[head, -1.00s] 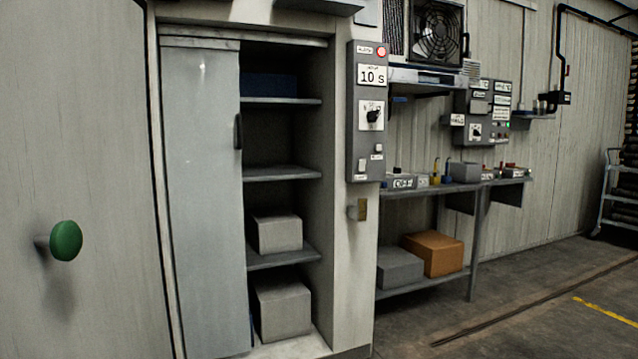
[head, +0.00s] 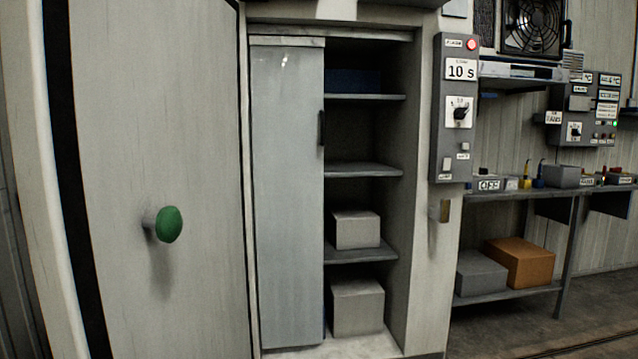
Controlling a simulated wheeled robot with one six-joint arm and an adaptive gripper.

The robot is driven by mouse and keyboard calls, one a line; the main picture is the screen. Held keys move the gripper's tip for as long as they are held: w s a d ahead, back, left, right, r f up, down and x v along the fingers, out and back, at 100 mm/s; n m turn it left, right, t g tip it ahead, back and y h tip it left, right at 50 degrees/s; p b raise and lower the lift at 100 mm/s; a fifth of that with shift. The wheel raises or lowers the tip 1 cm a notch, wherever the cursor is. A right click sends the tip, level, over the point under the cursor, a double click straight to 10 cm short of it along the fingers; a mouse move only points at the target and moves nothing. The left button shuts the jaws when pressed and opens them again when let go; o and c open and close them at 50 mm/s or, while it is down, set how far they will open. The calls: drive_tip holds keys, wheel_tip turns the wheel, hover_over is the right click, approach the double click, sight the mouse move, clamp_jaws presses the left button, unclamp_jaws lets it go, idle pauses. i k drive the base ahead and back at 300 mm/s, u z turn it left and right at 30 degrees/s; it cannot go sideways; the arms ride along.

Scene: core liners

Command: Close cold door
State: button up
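A large pale door panel (head: 205,90) with a green round knob (head: 168,225) fills the left of the head view. Its right edge meets the left side of a shelf cabinet, and a black vertical seal strip runs along its left side. I cannot tell from this view how far the door stands open. The cabinet has a grey sliding panel (head: 286,200) with a dark handle (head: 321,128), covering its left half. The right half is open. My gripper is not in view.
Open shelves (head: 362,170) hold grey boxes (head: 357,305). A control panel (head: 455,110) with a red light and "10 s" label is right of the cabinet. Further right are a bench (head: 530,192), an orange box (head: 518,262) and a fan (head: 531,27). Floor shows at lower right.

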sight(121, 113)
drive_tip(key=u, duration=0.05)
drive_tip(key=k, duration=0.5)
drive_tip(key=u, duration=1.2)
drive_tip(key=i, duration=0.45)
drive_tip(key=u, duration=0.15)
